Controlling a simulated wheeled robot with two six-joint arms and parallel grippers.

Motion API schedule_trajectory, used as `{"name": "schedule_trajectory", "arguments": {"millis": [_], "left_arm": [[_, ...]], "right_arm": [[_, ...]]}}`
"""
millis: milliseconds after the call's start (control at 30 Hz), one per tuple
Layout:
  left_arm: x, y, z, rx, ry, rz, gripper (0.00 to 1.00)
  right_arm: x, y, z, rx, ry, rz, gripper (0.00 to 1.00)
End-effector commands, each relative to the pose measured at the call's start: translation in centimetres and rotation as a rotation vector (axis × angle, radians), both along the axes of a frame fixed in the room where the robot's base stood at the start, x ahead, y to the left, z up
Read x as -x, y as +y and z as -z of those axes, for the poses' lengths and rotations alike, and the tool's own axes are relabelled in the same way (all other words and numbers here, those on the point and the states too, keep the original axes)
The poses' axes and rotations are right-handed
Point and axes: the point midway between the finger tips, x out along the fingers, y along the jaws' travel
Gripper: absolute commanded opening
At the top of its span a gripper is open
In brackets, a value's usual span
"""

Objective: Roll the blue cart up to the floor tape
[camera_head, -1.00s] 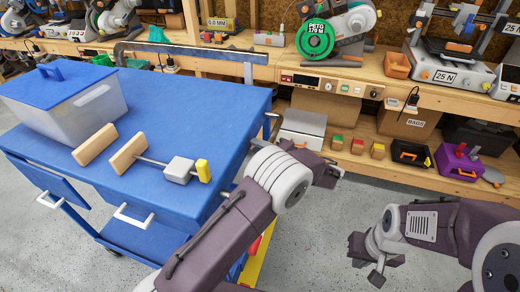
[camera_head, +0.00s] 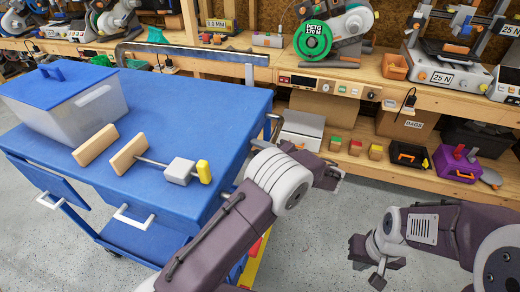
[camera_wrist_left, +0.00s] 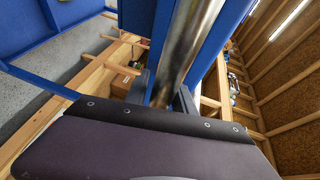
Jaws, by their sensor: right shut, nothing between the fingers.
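The blue cart (camera_head: 222,112) stands at the left of the head view, its top at an angle to the workbench. My left arm reaches along its right side and hides part of it. In the left wrist view, my left gripper (camera_wrist_left: 163,98) has its fingers closely on both sides of a shiny metal bar, the cart handle (camera_wrist_left: 190,45), and appears closed on it. A yellow strip (camera_head: 262,252), likely the floor tape, shows beside the cart's lower right side, partly hidden by my arm. My right gripper (camera_head: 366,262) is shut and empty over the floor.
A clear bin with a blue lid (camera_head: 62,98) and a wooden-jawed clamp (camera_head: 128,152) lie on the cart. The workbench (camera_head: 345,83) with printers and its lower shelf with small bins (camera_head: 355,147) run along the back. Grey floor (camera_head: 325,225) is open between my arms.

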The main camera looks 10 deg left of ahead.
Motion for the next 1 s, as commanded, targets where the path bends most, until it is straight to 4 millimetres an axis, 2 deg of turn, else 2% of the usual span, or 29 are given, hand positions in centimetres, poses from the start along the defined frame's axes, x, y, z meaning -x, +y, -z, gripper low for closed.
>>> {"name": "schedule_trajectory", "arguments": {"millis": [133, 400, 500, 1000], "left_arm": [[0.6, -1.6, -0.4, 0.001, -0.002, 0.005, 0.31], [3.3, -6.5, -1.4, 0.000, -0.001, 0.003, 0.31], [3.9, -7.5, -1.5, 0.000, 0.001, 0.001, 0.31], [4.1, -7.9, -1.6, 0.001, 0.001, -0.001, 0.31]], "right_arm": [[0.0, 0.0, -0.2, 0.000, 0.000, 0.000, 0.00], [0.0, 0.0, -0.6, 0.000, 0.000, 0.000, 0.00], [0.0, 0.0, -0.6, 0.000, 0.000, 0.000, 0.00], [0.0, 0.0, -0.7, 0.000, 0.000, 0.000, 0.00]]}}
